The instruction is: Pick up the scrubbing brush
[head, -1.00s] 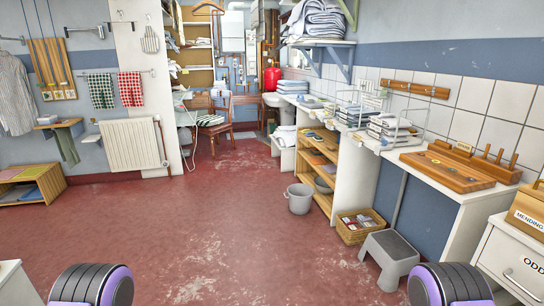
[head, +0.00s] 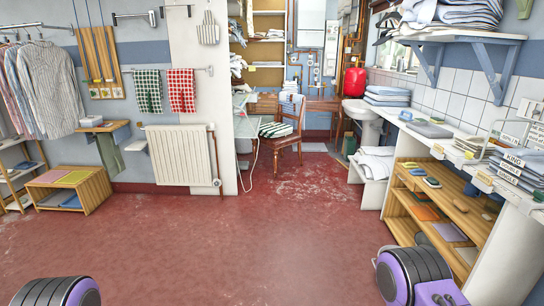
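I cannot make out a scrubbing brush for certain. Small items lie on the top level of the wooden shelf unit (head: 408,205) at the right, among them a small dark oblong item (head: 432,182); they are too small to identify. Neither gripper shows in the head view. Only purple and black parts of my arms show at the bottom left and bottom right, and the right one hides part of the floor before the shelf unit.
The red floor (head: 240,245) ahead is clear. A chair (head: 283,135) and a white sink (head: 362,112) stand at the back. A radiator (head: 180,157) and a low wooden shelf (head: 72,190) line the left side. A long white counter (head: 465,160) runs along the right.

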